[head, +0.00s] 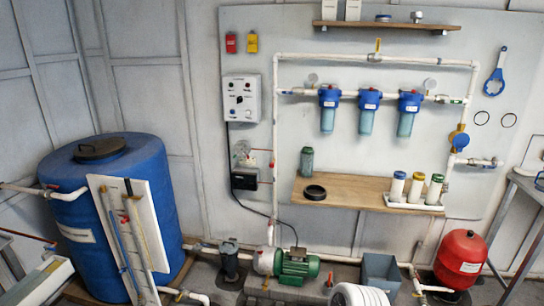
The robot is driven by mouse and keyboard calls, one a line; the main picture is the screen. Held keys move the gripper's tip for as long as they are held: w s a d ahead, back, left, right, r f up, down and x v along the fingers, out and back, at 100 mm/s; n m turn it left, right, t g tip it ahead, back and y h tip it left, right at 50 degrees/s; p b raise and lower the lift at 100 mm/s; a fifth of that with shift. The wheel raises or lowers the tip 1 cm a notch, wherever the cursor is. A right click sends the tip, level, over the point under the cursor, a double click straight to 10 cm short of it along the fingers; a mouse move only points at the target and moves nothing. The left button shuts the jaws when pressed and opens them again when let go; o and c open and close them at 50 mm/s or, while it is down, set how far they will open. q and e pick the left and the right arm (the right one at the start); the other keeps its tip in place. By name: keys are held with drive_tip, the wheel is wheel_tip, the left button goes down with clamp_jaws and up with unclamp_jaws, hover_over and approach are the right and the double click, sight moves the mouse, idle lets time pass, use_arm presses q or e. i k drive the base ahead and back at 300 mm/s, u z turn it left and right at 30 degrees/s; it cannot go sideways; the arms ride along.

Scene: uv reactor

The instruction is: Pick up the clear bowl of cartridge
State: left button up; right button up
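A small see-through grey-green bowl (307,160) stands upright at the back left of the wooden shelf (345,192), close to the wall panel. It looks like a loose cartridge bowl. Three blue-capped filter housings hang in a row on the pipe above the shelf: left (327,115), middle (368,115) and right (407,117), each with a clear bluish bowl below its cap.
A black ring (315,192) lies in front of the loose bowl. Three white cartridges with coloured caps, one of them blue (397,187), stand on a white tray (413,206) at the shelf's right. Below are a green pump (297,267), a grey bin (380,273) and a red tank (461,260).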

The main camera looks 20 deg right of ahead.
sight(307, 160)
drive_tip(key=z, duration=0.1)
drive_tip(key=i, duration=2)
drive_tip(key=z, duration=0.25)
